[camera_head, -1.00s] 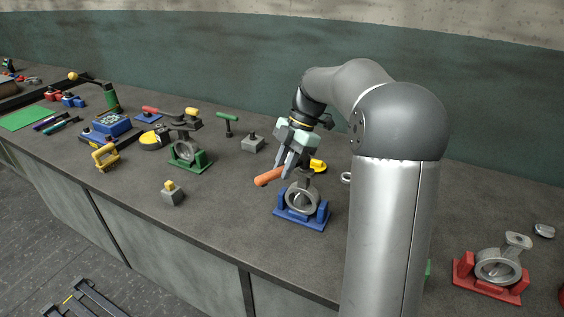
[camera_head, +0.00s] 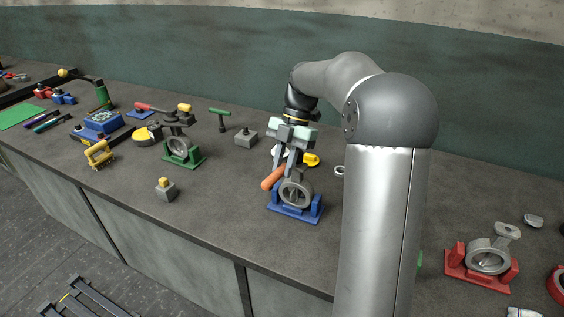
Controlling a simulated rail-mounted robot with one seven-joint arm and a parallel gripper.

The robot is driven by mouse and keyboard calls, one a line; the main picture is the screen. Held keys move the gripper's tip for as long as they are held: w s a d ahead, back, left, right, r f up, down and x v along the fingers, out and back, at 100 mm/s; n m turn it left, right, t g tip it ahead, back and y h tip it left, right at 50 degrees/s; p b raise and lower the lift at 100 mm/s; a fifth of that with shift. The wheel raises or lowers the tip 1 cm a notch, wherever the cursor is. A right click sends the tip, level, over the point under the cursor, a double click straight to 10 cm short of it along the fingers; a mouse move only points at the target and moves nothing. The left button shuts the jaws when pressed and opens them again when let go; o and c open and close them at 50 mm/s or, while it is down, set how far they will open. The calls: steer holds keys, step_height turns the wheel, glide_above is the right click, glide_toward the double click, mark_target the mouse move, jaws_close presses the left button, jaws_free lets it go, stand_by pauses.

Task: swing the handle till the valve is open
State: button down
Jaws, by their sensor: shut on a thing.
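The valve (camera_head: 297,193) is a grey ring-shaped casting upright in a blue stand (camera_head: 294,211) on the bench. Its orange-gripped handle (camera_head: 271,179) points left and toward the bench's front edge. My gripper (camera_head: 284,170) comes down from above, just left of the valve's top, and its fingers are shut on the handle near the inner end of the orange grip. The fingers hide the handle's inner part and much of its joint with the valve stem.
A yellow piece (camera_head: 311,160) lies close behind the valve. A similar valve in a green stand (camera_head: 186,161) is to the left, and one in a red stand (camera_head: 482,273) to the right. A grey block with a yellow top (camera_head: 166,189) stands front left. Bare bench lies in front.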

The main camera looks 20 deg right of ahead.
steer(key=shift+s+d+n+g+h+p, duration=0.35)
steer(key=shift+s+d+n+g, duration=0.15)
steer(key=shift+n, duration=0.6)
steer(key=c, duration=1.2)
jaws_free()
steer(key=p+v, duration=0.4)
steer(key=v, duration=1.3)
steer(key=shift+r+p, duration=0.25)
steer(key=shift+p, duration=0.15)
steer(key=shift+s, duration=0.1)
